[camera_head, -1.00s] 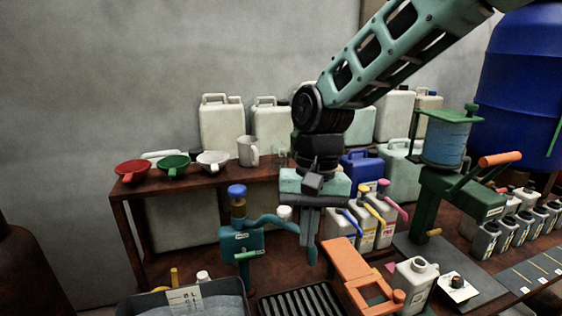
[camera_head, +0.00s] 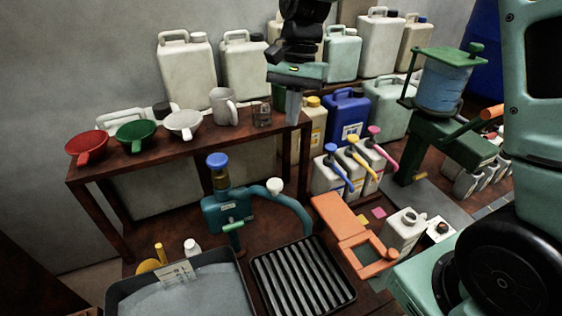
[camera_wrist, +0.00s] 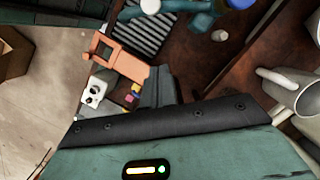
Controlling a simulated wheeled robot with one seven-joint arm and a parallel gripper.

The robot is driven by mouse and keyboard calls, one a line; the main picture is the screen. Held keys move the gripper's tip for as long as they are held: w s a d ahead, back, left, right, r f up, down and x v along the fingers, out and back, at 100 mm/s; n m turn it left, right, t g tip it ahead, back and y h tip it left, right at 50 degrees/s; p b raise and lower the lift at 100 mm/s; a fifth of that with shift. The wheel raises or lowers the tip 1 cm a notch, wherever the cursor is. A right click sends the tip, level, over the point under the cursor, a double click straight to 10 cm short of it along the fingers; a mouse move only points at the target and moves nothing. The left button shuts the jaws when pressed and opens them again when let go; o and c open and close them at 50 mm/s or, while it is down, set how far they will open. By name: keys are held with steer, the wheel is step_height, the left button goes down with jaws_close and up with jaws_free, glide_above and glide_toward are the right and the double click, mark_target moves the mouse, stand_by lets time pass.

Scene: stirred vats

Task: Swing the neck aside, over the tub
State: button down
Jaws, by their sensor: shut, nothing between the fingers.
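The neck (camera_head: 292,205) is a curved teal pipe with a white knob on it. It runs right from a teal pump body (camera_head: 226,212) with a blue cap, and its end hangs down over the slatted rack. The tub (camera_head: 125,299) is a dark-rimmed grey container at the lower left with a label; the neck is not over it. My gripper (camera_head: 293,112) is shut and empty, above and behind the neck, near the shelf's right end. In the wrist view my gripper (camera_wrist: 158,80) points down, and part of the teal neck (camera_wrist: 178,5) shows at the top edge.
The slatted rack (camera_head: 302,275) lies right of the tub. An orange bracket (camera_head: 338,222) and a white jug (camera_head: 403,230) stand further right. A shelf (camera_head: 190,150) with funnels and a mug (camera_head: 222,108) is behind. Canisters with colored pumps (camera_head: 352,165) stand right of my gripper.

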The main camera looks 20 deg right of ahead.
steer(key=s+a+f+p, duration=0.4)
steer(key=f+p, duration=0.1)
steer(key=f, duration=0.4)
steer(key=shift+s+a+f, duration=0.2)
steer(key=shift+s+a, duration=0.1)
